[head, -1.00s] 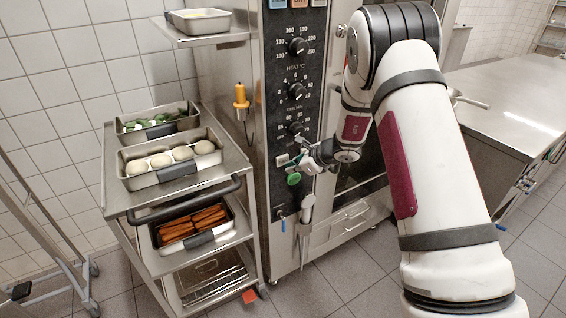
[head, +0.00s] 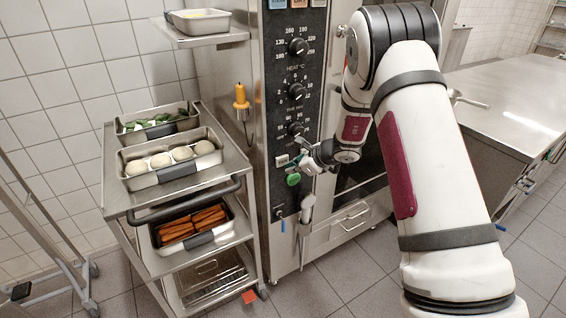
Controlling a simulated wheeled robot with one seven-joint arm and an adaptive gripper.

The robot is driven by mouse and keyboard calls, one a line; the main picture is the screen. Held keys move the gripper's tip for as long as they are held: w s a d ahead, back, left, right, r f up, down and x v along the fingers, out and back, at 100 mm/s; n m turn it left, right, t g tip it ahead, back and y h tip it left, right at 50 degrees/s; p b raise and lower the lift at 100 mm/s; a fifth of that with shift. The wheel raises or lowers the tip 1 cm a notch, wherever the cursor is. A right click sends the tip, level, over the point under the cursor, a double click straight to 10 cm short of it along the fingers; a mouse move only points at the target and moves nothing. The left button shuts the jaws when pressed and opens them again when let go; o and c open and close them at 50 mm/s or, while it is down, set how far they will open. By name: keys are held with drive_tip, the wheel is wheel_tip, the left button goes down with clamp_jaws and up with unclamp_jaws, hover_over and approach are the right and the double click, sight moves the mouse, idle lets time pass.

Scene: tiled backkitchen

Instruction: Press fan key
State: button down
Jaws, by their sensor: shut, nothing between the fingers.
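The oven's black control panel (head: 284,70) carries several dials in a column. Below the lowest dial sits a small pale key (head: 282,160), with a round green button (head: 293,179) under it. Their labels are too small to read, so I cannot tell for certain which one is the fan key. My gripper (head: 301,158) is shut and empty, its tips close in front of the panel just right of the pale key. I cannot tell whether the tips touch anything. My gripper and wrist hide part of the panel's lower right.
A steel trolley (head: 118,205) with pans of dough balls, greens and carrots stands left of the oven. A yellow-handled probe (head: 241,96) hangs on the oven's side. A hose nozzle (head: 306,208) hangs below the panel. A steel table (head: 515,85) is at the right.

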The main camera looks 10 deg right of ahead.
drive_tip(key=shift+w, duration=0.1)
drive_tip(key=shift+w+a+b, duration=0.15)
drive_tip(key=shift+w+b, duration=0.15)
drive_tip(key=shift+b, duration=0.1)
drive_tip(key=shift+w+a+b, duration=0.15)
drive_tip(key=shift+w+b, duration=0.15)
drive_tip(key=shift+w, duration=0.1)
idle(0.7)
idle(0.3)
drive_tip(key=shift+s+d, duration=0.3)
drive_tip(key=shift+s, duration=0.5)
drive_tip(key=s, duration=0.1)
drive_tip(key=s+d+p, duration=0.1)
drive_tip(key=s, duration=0.2)
drive_tip(key=shift+s+d+p, duration=0.25)
drive_tip(key=shift+s+p, duration=0.1)
drive_tip(key=shift+p, duration=0.05)
idle(0.4)
